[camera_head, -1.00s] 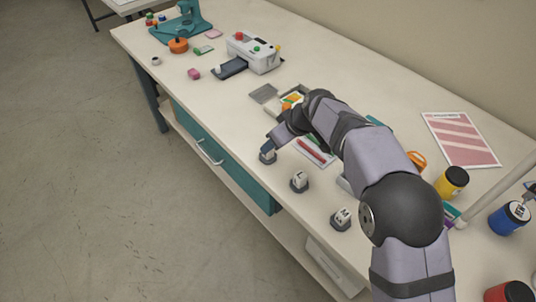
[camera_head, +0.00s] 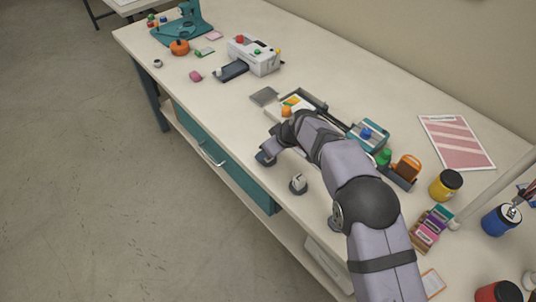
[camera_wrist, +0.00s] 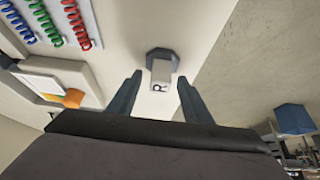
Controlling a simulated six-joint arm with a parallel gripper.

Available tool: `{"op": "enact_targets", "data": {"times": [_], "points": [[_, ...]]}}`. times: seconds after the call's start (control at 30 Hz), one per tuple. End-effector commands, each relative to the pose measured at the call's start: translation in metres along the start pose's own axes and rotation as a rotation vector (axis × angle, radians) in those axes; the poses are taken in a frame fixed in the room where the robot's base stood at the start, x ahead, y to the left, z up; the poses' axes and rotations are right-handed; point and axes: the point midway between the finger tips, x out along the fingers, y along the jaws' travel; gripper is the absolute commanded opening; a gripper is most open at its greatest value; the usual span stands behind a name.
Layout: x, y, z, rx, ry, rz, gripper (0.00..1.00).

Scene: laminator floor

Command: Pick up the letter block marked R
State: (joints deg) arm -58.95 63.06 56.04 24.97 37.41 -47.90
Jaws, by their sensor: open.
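The letter block marked R (camera_wrist: 160,72) is white with a dark letter. In the wrist view it sits on a dark grey base (camera_wrist: 161,54) near the table edge. My gripper (camera_wrist: 160,77) is open, with one finger on each side of the block in the picture and visible gaps to both. I cannot tell how far the fingertips reach along it.
Coloured coils (camera_wrist: 75,22) lie left in the wrist view.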

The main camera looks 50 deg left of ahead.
Motion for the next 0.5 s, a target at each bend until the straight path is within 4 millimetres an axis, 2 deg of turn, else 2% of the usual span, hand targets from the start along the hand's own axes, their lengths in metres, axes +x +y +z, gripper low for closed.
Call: {"op": "enact_targets", "data": {"times": [0.4, 0.5], "points": [[0.0074, -0.0003, 0.0002, 0.000, 0.000, 0.000, 0.45], [0.0074, -0.0003, 0.0002, 0.000, 0.000, 0.000, 0.21]]}}
